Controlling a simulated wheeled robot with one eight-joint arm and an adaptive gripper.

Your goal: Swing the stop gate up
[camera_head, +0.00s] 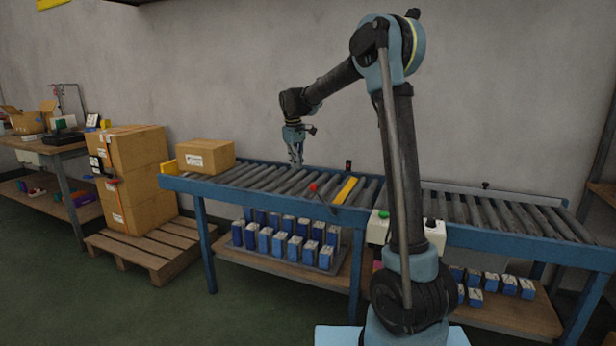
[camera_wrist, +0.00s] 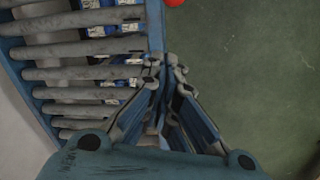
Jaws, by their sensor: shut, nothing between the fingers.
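The stop gate (camera_head: 344,190) appears as a yellow bar lying low across the rollers, in line with them, in the head view. A red knob (camera_head: 313,187) stands to its left at the conveyor's near side, seemingly on a lever. The red knob also shows at the top edge of the wrist view (camera_wrist: 174,2), cut off by the frame. My gripper (camera_head: 297,163) points down above the conveyor, left of the gate and apart from it. In the wrist view my gripper (camera_wrist: 166,62) is shut and empty near the blue side rail, its tips apart from the knob.
The roller conveyor (camera_head: 232,187) carries a cardboard box (camera_head: 206,156) near its left end. Blue cartons (camera_head: 280,246) fill the shelf below. Stacked boxes (camera_head: 139,150) stand left on a pallet (camera_head: 150,250).

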